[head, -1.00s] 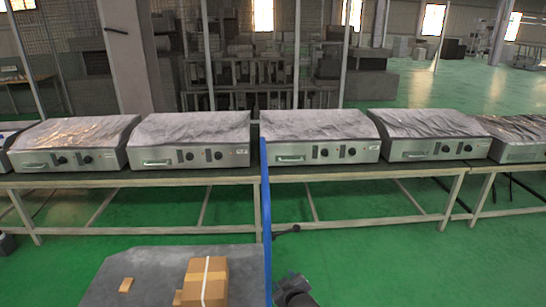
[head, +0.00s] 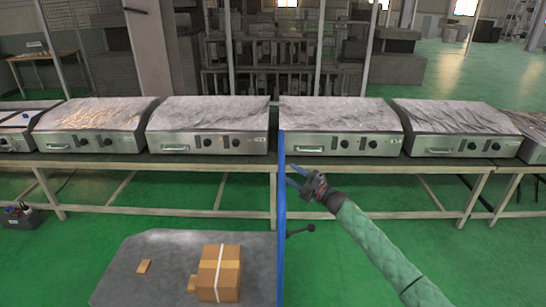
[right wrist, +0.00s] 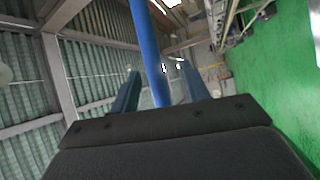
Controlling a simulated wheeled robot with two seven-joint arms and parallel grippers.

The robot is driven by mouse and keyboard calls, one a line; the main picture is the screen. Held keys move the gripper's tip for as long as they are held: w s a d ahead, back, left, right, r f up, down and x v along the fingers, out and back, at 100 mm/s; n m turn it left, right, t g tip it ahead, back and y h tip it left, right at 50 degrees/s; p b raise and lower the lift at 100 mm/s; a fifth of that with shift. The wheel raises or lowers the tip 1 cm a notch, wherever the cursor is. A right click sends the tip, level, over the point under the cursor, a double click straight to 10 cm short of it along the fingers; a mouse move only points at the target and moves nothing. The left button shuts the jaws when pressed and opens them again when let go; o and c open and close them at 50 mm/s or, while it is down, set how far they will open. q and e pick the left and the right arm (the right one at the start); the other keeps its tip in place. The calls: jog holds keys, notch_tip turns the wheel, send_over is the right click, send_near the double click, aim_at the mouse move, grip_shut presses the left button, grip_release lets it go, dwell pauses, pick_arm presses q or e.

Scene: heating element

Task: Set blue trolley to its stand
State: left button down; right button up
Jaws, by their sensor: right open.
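The blue trolley has a grey flat deck (head: 165,262) and an upright blue frame (head: 281,225), seen nearly edge-on at the deck's right side. A dark lever or knob (head: 300,231) sticks out to the right of the frame. My right gripper (head: 295,175) is open beside the upper part of the blue frame. In the right wrist view a blue bar (right wrist: 150,50) runs between the two open fingers (right wrist: 160,75); I cannot tell if they touch it. My left gripper is out of view. I cannot pick out the trolley's stand.
A long bench (head: 350,164) with several steel heating units (head: 340,125) stands behind the trolley. A dark box (head: 20,215) sits on the green floor at left. Floor right is open.

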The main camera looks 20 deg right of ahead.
aim_at(280, 160)
jog(key=w+a+r+n+g+p, duration=0.1)
jog(key=w, duration=0.1)
jog(key=w+a+r+n+g+y+p, duration=0.1)
jog(key=w, duration=0.1)
jog(key=w+a+r+n+g+y+p, duration=0.1)
jog(key=w+p, duration=0.1)
jog(key=shift+a+n, duration=0.35)
jog(key=shift+n, duration=0.05)
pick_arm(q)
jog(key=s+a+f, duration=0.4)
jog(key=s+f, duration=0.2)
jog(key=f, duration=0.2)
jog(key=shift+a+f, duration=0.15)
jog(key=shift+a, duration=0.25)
pick_arm(e)
jog(key=shift+w+a+f, duration=0.1)
jog(key=shift+w+a, duration=0.2)
jog(key=shift+a, duration=0.15)
jog(key=shift+c, duration=0.3)
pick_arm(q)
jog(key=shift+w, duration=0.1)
pick_arm(e)
grip_shut()
